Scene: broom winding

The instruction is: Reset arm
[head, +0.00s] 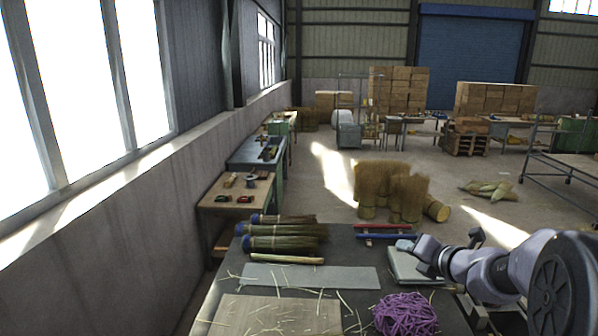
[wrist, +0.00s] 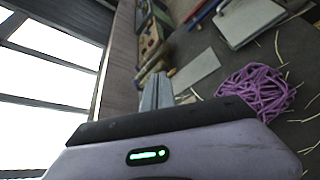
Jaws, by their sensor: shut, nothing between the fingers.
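My arm reaches in from the right in the head view, with my gripper (head: 405,245) over the right part of the dark work table (head: 345,255). The gripper points left, above a pale flat block (head: 415,268). In the wrist view the two fingers of my gripper (wrist: 156,92) lie together, shut and empty. A tangle of purple cord (head: 405,315) lies at the front right of the table; it also shows in the wrist view (wrist: 255,92).
Tied straw bundles (head: 285,236) lie at the table's back left. A grey plate (head: 310,277), a wooden board (head: 275,315), red and blue bars (head: 383,232) and loose straws are on the table. Brush bundles (head: 390,190) stand on the floor behind. A wall with windows runs along the left.

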